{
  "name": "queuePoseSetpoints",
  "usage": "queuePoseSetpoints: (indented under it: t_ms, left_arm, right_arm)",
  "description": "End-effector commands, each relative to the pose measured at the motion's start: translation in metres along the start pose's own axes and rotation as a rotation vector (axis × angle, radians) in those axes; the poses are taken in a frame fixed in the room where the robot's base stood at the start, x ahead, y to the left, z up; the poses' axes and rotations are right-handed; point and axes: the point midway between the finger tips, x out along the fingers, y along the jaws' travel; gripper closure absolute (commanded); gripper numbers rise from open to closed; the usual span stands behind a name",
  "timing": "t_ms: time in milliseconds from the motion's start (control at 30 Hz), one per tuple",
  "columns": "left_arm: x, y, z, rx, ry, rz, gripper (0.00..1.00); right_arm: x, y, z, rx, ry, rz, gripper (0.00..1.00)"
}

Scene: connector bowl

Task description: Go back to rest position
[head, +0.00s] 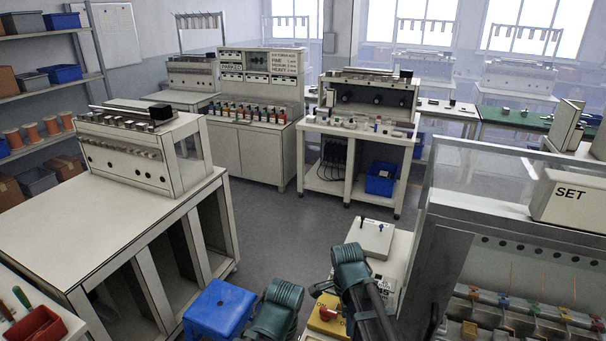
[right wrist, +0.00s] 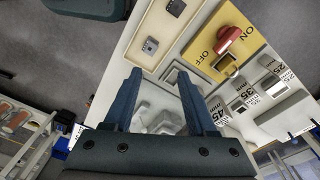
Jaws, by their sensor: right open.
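My right gripper (right wrist: 159,74) is open in the right wrist view, with its two blue fingers apart and nothing held between them. It is over a white panel (right wrist: 205,20) that bears a cream tray and a yellow switch plate. I cannot tell its exact height above the panel. In the head view my dark arm links show at the bottom centre and right, and they hide part of the panel. My left gripper is not in view.
A yellow ON/OFF plate (right wrist: 216,45) with a red knob (right wrist: 228,36) is beside the fingers. A blue stool (head: 219,308) stands at the bottom centre. A bench with a clear screen (head: 482,178) is on the right. The grey floor (head: 270,225) in the middle is clear.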

Motion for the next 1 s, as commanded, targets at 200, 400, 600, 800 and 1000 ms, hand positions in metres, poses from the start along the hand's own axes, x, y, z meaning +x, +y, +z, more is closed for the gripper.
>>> queuePoseSetpoints:
  t_ms: [200, 400, 600, 800, 1000]
  left_arm:
    - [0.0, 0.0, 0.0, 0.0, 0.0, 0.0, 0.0]
    - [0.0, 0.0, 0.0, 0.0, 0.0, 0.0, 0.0]
    - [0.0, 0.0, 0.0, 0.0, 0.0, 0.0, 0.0]
    - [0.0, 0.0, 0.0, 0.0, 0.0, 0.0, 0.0]
    - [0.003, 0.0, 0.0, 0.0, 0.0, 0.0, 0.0]
  right_arm:
    - [0.002, 0.018, -0.015, -0.381, -0.016, -0.028, 0.43]
    - [0.004, 0.035, -0.031, -0.835, -0.018, -0.07, 0.43]
    - [0.005, 0.045, -0.04, -1.149, -0.008, -0.102, 0.43]
    - [0.005, 0.053, -0.046, -1.375, 0.008, -0.124, 0.43]
    - [0.007, 0.061, -0.026, -1.535, 0.012, -0.111, 0.43]
